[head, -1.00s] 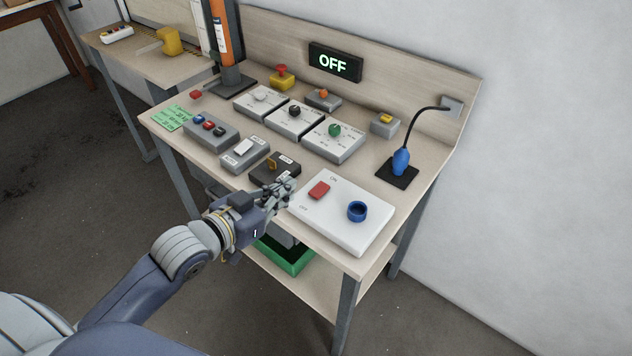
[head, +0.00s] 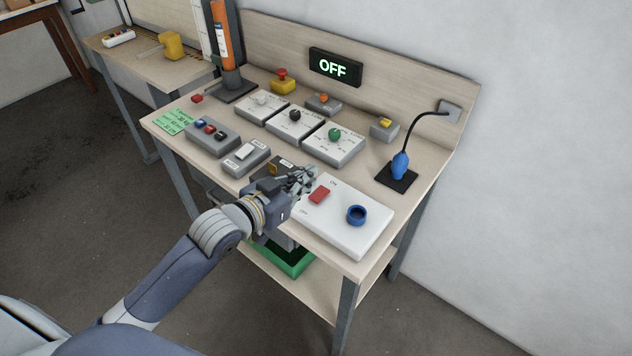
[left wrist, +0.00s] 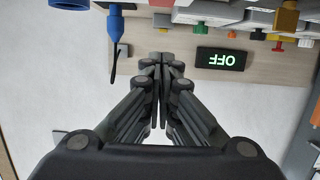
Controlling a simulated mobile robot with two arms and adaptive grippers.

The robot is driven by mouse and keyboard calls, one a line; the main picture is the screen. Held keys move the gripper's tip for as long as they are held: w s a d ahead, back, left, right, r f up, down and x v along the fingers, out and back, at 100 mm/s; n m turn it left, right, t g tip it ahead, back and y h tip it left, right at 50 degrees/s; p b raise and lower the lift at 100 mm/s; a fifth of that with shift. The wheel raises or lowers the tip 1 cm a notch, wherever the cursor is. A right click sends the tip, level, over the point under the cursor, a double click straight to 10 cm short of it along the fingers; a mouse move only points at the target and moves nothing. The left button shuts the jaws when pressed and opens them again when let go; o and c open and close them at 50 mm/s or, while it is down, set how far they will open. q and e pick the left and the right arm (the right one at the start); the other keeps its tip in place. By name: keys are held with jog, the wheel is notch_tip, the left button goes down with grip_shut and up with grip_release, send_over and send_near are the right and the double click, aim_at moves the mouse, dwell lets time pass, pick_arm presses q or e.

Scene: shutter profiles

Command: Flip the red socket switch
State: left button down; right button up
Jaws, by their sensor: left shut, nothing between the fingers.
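The red switch (head: 319,195) sits on the left part of a white socket panel (head: 340,233) at the bench's front right, with ON and OFF lettering. A round blue socket (head: 356,214) is beside it on the same panel. My left gripper (head: 308,178) is shut and empty, just to the upper left of the red switch; whether it touches the panel I cannot tell. In the left wrist view its closed fingers (left wrist: 162,62) point toward the back board, and the blue socket (left wrist: 68,4) shows at the top edge. The red switch is not visible there. My right gripper is not in view.
A black display (head: 335,66) reads OFF on the back board. A blue plug (head: 400,166) with a black cable stands on a black pad. Several control boxes, including a green-knob box (head: 334,145) and a white rocker box (head: 246,156), fill the bench to the left and behind.

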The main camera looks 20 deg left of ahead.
aim_at(317, 194)
pick_arm(q)
jog(key=x, duration=0.3)
jog(key=shift+w, duration=0.15)
notch_tip(317, 194, down, 3)
jog(key=shift+w+d+r+p, duration=0.15)
jog(key=shift+r+p, duration=0.05)
jog(key=shift+p, duration=0.15)
jog(key=shift+f, duration=0.8)
jog(key=p, duration=0.2)
jog(key=shift+w+r+g+p, duration=0.1)
jog(key=shift+r+g+p, duration=0.05)
jog(key=shift+g+p, duration=0.2)
jog(key=shift+f, duration=0.4)
jog(key=shift+w+r, duration=0.1)
jog(key=shift+w, duration=0.05)
